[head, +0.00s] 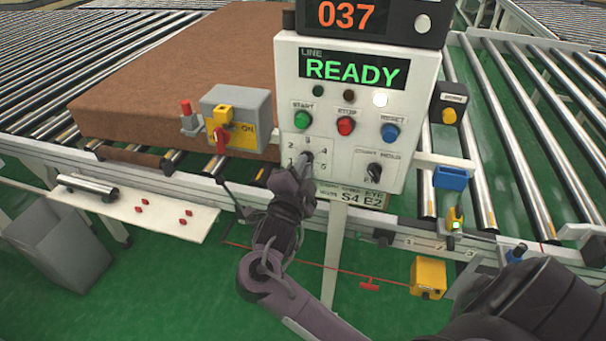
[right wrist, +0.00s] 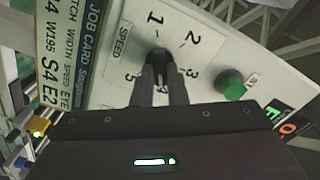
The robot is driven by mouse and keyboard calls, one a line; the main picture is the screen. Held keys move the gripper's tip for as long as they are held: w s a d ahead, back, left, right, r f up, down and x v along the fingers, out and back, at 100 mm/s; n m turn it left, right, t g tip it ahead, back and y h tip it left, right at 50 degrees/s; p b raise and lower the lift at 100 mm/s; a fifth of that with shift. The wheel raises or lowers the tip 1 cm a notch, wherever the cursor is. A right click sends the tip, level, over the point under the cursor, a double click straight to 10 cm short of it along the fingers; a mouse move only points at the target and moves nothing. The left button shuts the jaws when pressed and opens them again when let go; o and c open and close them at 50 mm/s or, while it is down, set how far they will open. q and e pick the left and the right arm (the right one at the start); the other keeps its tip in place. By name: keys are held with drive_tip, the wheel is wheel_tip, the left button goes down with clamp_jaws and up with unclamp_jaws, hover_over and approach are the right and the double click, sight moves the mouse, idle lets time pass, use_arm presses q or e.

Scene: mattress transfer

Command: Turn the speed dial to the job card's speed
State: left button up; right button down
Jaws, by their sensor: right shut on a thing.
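The speed dial (head: 308,156) is a small black knob low on the left of the white control panel (head: 349,112), with numbers 1 to 5 around it. My right gripper (head: 299,167) reaches up to it from below. In the right wrist view the fingers (right wrist: 158,72) are shut on the dial (right wrist: 158,55). The dial's pointer is hidden, so I cannot tell its setting. The job card (head: 350,195) under the panel reads S4 E2; it also shows in the right wrist view (right wrist: 75,60). My left gripper is not in view.
The panel's screen (head: 352,70) reads READY. Start (head: 302,119), stop (head: 346,126) and reset (head: 389,132) buttons sit above the dial, with another black knob (head: 374,170) to its right. A grey switch box (head: 237,112) stands left, before a brown mattress (head: 180,70) on rollers.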

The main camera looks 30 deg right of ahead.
drive_tip(key=c, duration=1.4)
unclamp_jaws()
drive_tip(key=shift+c, duration=0.2)
drive_tip(key=b+v, duration=0.2)
drive_tip(key=v, duration=0.6)
